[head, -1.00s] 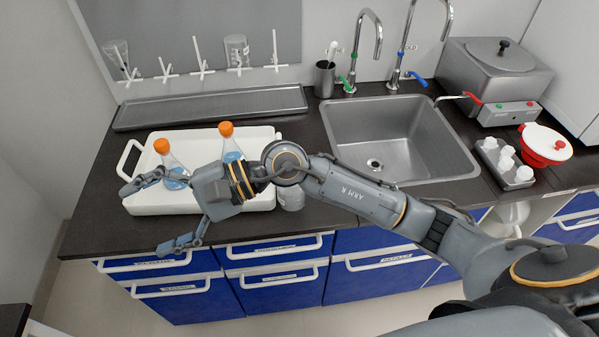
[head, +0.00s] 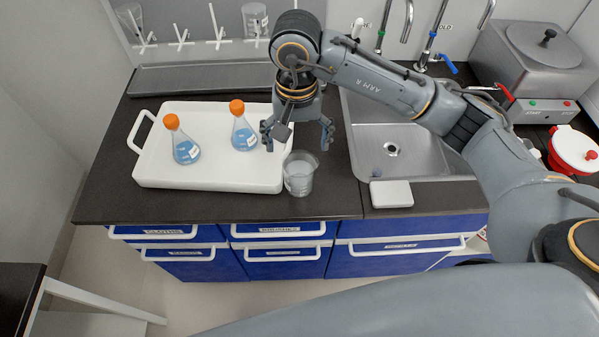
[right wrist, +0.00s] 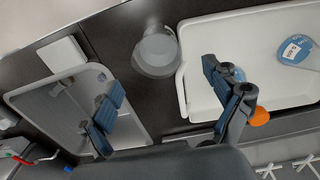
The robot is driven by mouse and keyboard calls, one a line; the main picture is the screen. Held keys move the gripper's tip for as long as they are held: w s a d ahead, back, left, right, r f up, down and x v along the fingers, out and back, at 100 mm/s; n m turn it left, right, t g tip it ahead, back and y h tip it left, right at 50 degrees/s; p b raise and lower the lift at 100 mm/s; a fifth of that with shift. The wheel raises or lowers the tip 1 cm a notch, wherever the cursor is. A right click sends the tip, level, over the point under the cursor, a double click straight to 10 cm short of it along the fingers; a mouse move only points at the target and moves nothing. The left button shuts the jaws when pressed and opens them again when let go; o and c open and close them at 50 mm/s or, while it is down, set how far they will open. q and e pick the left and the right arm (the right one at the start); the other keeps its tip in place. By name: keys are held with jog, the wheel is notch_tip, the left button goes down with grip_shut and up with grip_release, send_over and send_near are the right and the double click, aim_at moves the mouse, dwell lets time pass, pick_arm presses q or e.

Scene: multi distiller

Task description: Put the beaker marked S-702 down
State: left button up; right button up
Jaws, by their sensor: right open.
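A clear glass beaker (head: 299,179) stands upright on the dark counter, just right of the white tray and left of the sink. Its marking is not legible. It also shows in the right wrist view (right wrist: 156,54), beside the tray's edge. My right gripper (head: 297,140) points down, open and empty, just behind and above the beaker. Its two spread fingers show in the right wrist view (right wrist: 163,85), apart from the beaker. My left gripper is out of view.
The white tray (head: 205,183) holds two orange-capped flasks with blue liquid (head: 186,150) (head: 243,136). The steel sink (head: 415,165) is to the right. A small white box (head: 391,194) lies at its front edge. The counter's front-left strip is clear.

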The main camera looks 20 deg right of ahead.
aim_at(299, 164)
notch_tip(299, 164, down, 3)
jog(key=shift+d+f, duration=0.1)
jog(key=shift+f+p, duration=0.5)
jog(key=shift+p, duration=0.15)
notch_tip(299, 164, down, 4)
jog(key=shift+d+r+p, duration=0.15)
jog(key=shift+r+p, duration=0.1)
jog(key=shift+p, duration=0.55)
jog(key=shift+f, duration=0.4)
jog(key=shift+w, duration=0.1)
jog(key=shift+c, duration=0.4)
jog(key=c, duration=1.5)
jog(key=shift+c, duration=0.2)
jog(key=shift+r, duration=0.25)
